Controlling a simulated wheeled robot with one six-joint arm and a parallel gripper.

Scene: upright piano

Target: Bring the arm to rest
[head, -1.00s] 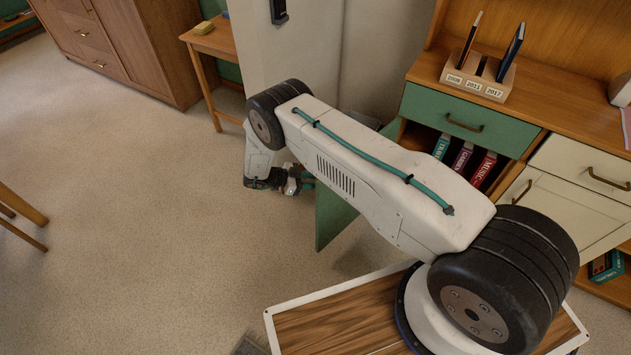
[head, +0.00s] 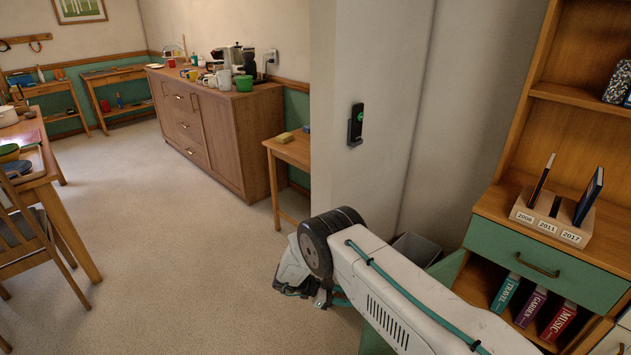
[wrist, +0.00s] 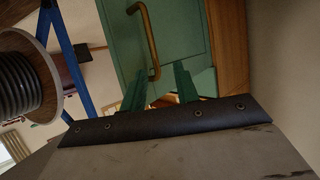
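My arm reaches out from the lower right of the head view, with its white link and dark elbow joint in front of the bookcase. My gripper (head: 332,298) hangs low at the arm's far end, partly hidden behind the link. In the wrist view my gripper (wrist: 160,84) shows two green fingers standing apart with nothing held between them. Beyond them is a green panel (wrist: 186,32) with a brass handle (wrist: 150,40). I cannot tell whether the fingers touch the panel.
An open green door (head: 446,268) stands beside my arm, below a green drawer (head: 545,262). A wall pillar (head: 350,190) and small table (head: 290,150) lie beyond.

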